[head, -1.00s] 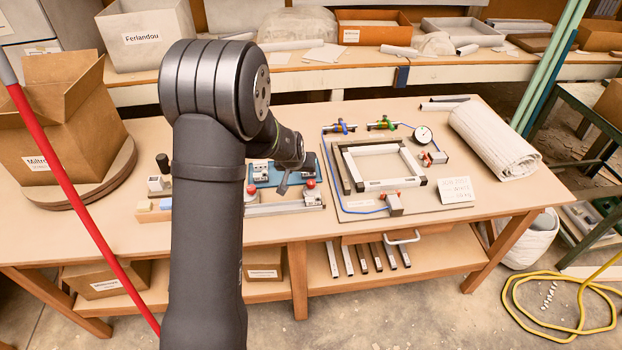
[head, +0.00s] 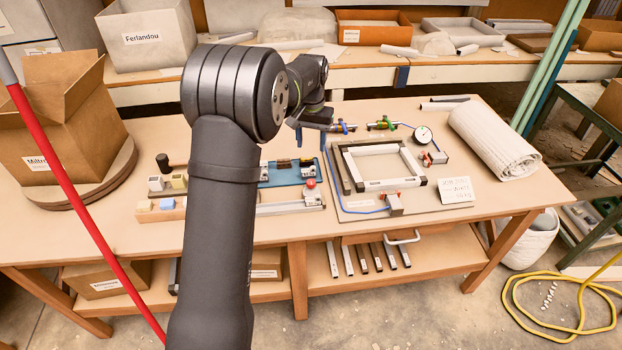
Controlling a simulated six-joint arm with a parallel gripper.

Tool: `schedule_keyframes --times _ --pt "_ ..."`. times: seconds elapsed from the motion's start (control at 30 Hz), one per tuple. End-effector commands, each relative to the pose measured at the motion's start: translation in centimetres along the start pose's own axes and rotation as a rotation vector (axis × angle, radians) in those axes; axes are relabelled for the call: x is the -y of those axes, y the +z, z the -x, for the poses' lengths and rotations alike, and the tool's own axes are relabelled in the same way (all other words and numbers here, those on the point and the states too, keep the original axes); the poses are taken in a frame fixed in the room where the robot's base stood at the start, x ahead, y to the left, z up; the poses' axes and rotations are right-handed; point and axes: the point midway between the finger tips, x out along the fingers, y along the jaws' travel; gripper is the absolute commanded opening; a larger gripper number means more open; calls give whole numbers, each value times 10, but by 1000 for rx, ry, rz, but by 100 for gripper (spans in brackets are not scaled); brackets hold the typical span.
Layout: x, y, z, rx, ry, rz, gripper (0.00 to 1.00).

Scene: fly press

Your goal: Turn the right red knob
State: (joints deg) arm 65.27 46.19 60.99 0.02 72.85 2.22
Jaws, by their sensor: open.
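A round red knob (head: 310,184) stands on a grey metal block at the right end of a metal rail (head: 290,207) on the workbench. My arm covers the rail's left part, and no second knob of that kind shows now. My gripper (head: 311,135) is open, above the back middle of the bench, farther back than the knob and apart from it.
A blue plate (head: 290,176) with metal blocks lies behind the rail. A square metal frame (head: 385,184) with blue tubing, a gauge (head: 423,135) and valves lies to the right. A white roll (head: 495,142) lies at the bench's right end.

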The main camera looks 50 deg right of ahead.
Motion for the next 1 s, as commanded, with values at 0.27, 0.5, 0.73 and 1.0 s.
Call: schedule_keyframes --times 0.27,0.5,0.73,1.0 --pt "0 1 -63 4 0 0 49" --pt "0 0 -113 3 0 0 49" --pt "0 0 -143 2 0 0 49" --pt "0 0 -149 -1 0 0 49"
